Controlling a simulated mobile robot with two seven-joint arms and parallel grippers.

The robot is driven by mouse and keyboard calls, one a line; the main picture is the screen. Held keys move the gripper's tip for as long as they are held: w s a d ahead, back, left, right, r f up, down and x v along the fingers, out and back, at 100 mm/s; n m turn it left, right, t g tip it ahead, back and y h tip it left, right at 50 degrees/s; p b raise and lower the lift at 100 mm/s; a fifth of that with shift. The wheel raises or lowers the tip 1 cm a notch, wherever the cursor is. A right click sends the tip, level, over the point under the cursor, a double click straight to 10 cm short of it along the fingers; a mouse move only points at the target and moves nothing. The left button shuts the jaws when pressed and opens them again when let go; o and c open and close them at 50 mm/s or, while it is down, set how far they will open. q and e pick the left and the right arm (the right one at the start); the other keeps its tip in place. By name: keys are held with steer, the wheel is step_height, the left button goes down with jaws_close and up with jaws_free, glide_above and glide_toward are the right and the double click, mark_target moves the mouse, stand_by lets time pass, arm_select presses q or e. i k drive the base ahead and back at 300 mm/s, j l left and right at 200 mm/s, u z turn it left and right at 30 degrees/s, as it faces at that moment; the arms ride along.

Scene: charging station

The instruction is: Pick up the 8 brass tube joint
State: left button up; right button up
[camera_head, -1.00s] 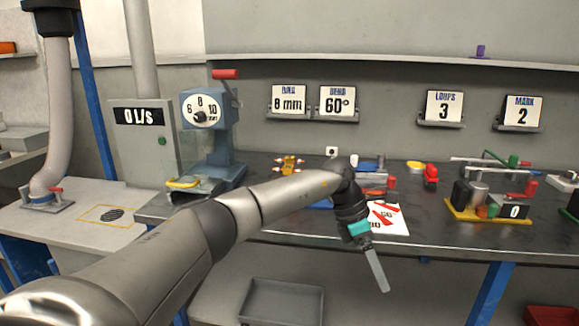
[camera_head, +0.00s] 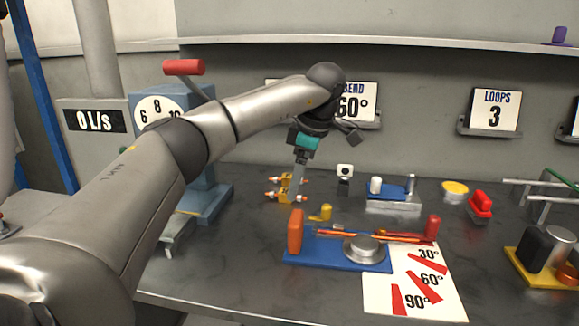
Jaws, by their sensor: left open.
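Two small brass-yellow fittings with pale and orange ends, which look like brass tube joints (camera_head: 279,196), lie close together on the dark bench near the wall. I cannot read any size marking on them. A smaller yellow piece (camera_head: 321,213) lies just to their right. My left gripper (camera_head: 298,197) points down just right of the two fittings and partly overlaps them in the picture. It is open and holds nothing that I can see; I cannot tell whether a finger touches a fitting. My right gripper is out of view.
A blue bending tool (camera_head: 330,252) with an orange handle stands in front, beside a white angle card (camera_head: 378,297). A blue dial press (camera_head: 203,200) stands at left. A grey block with a blue top (camera_head: 393,204) and a red clamp (camera_head: 480,206) are at right.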

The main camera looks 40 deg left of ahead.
mark_target(286, 179)
steer(key=i+j, duration=0.75)
steer(key=j, duration=0.1)
